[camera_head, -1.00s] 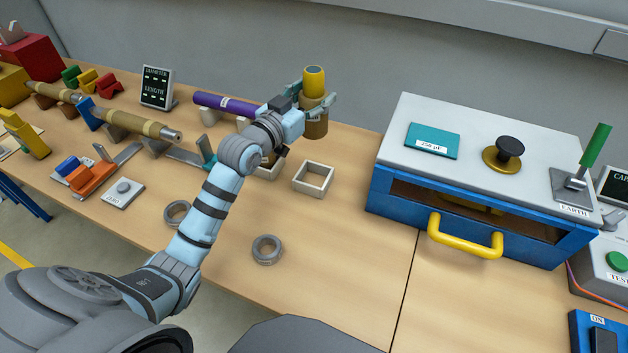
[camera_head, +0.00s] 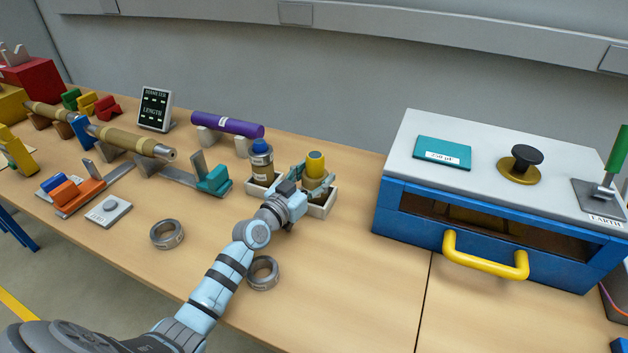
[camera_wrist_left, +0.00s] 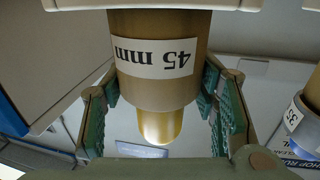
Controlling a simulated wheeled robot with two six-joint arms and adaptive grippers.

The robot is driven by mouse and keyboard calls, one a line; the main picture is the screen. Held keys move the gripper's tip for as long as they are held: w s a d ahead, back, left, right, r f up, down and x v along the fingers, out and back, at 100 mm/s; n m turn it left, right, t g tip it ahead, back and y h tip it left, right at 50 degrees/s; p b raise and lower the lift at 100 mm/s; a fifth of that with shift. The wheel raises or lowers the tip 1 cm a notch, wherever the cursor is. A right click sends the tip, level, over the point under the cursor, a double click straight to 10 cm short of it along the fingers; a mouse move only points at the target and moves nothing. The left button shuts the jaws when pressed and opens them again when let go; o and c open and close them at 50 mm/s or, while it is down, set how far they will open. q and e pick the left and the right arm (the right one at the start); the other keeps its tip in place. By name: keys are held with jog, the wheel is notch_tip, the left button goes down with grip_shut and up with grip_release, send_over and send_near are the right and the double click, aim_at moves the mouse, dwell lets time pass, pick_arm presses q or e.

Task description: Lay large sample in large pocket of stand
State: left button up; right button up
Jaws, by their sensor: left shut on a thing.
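The large sample, a brown-gold cylinder with a yellow upper part (camera_head: 315,163), stands upright in my left gripper (camera_head: 315,181). In the left wrist view the sample (camera_wrist_left: 165,85) bears a "45 mm" label, with a green-padded finger on each side. Its lower end is at a white square pocket (camera_head: 322,211) and appears to be inside the walls; the wrist view shows the white rim (camera_wrist_left: 145,4) across its base. Whether it touches the pocket floor is hidden. My right gripper is not in view.
A blue-topped sample (camera_head: 261,160) stands in the neighbouring white pocket, close on the left. A purple tube (camera_head: 228,125) on white supports lies behind it. Grey rings (camera_head: 166,234) lie in front. A blue cabinet (camera_head: 398,216) stands to the right.

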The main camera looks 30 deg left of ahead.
aim_at(307, 182)
pick_arm(q)
jog(key=o, duration=1.6)
jog(key=shift+c, duration=0.2)
jog(key=shift+s+r, duration=0.1)
jog(key=shift+r, duration=0.05)
jog(key=s, duration=0.2)
jog(key=s+p, duration=0.1)
jog(key=s, duration=0.1)
jog(key=s+a+p, duration=0.1)
jog(key=s, duration=0.1)
jog(key=shift+s, duration=0.7)
jog(key=shift+w, duration=0.15)
